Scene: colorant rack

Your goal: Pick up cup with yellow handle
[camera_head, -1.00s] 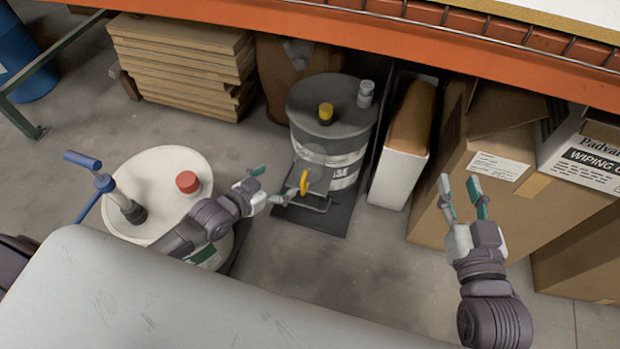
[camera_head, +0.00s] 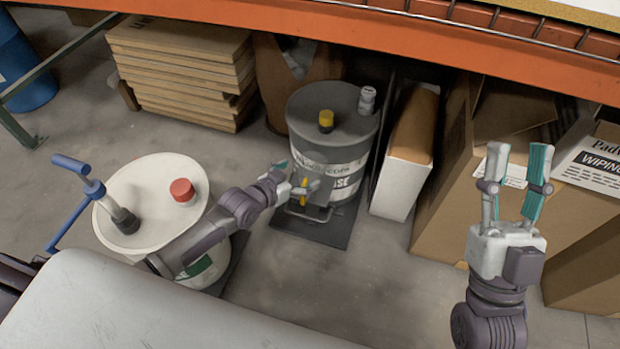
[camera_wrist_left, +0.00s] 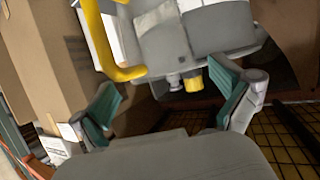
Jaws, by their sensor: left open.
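The cup's yellow handle (camera_head: 303,190) shows in front of the dark grey drum, low over a small stand. The cup's body is pale and hard to make out there, partly hidden by my left gripper. In the left wrist view the yellow handle (camera_wrist_left: 97,40) is large, at the upper left, beyond the fingers. My left gripper (camera_head: 294,176) is open beside the handle, and its two spread fingers (camera_wrist_left: 168,88) show nothing held between them. My right gripper (camera_head: 518,165) is open and empty, raised in front of the cardboard boxes.
The grey drum (camera_head: 345,132) with a yellow cap stands on a dark base (camera_head: 325,232). A white drum (camera_head: 150,185) with a red cap and blue-handled pump stands left, beside my left arm. An orange shelf beam (camera_head: 380,38) crosses above. Floor between is clear.

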